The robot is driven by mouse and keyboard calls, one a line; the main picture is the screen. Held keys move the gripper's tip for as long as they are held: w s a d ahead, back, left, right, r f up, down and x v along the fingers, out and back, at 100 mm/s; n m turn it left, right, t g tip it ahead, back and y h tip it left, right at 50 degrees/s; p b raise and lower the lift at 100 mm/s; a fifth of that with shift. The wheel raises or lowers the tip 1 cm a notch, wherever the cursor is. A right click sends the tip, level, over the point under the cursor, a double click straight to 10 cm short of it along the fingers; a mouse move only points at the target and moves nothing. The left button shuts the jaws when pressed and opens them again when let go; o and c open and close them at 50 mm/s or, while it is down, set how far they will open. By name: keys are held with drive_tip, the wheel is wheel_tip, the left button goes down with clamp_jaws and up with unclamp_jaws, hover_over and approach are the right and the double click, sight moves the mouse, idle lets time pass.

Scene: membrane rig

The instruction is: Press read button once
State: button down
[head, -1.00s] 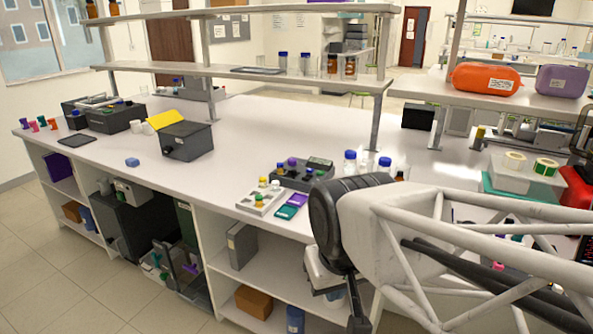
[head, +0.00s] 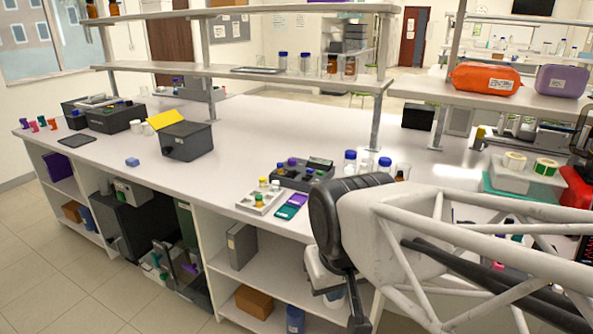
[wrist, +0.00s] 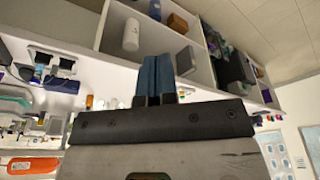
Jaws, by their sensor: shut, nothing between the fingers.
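I cannot make out a read button in either view. A dark rig block (head: 290,178) with several coloured caps and a small panel stands near the bench's front edge in the head view. A dark box (head: 187,145) with a yellow flap (head: 168,121) stands farther left on the bench. My gripper (wrist: 155,62) shows in the wrist view with its two blue fingers together and nothing between them. It is apart from the bench objects as far as I can see. In the head view my arm fills the lower right, and the fingers cannot be made out.
A pale tray (head: 260,200) with small capped vials lies in front of the rig block, beside purple and teal cards (head: 291,206). Blue-capped bottles (head: 350,162) stand to its right. A shelf (head: 250,72) runs above the bench. The bench's left middle is mostly clear.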

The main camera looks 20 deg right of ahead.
drive_tip(key=shift+w+r, duration=0.1)
drive_tip(key=w+r+y, duration=0.1)
drive_tip(key=w+r, duration=0.2)
drive_tip(key=w, duration=0.5)
drive_tip(key=w+r+y, duration=0.1)
drive_tip(key=w+r, duration=0.1)
drive_tip(key=w, duration=0.6)
drive_tip(key=m+t+y, duration=0.1)
drive_tip(key=m+t, duration=0.4)
drive_tip(key=t, duration=0.1)
hover_over(322, 171)
wheel_tip(322, 171, down, 10)
drive_tip(key=shift+f, duration=0.1)
drive_tip(key=shift+s+f, duration=0.1)
drive_tip(key=shift+f, duration=0.1)
drive_tip(key=shift+f, duration=4.2)
drive_tip(key=shift+f, duration=0.4)
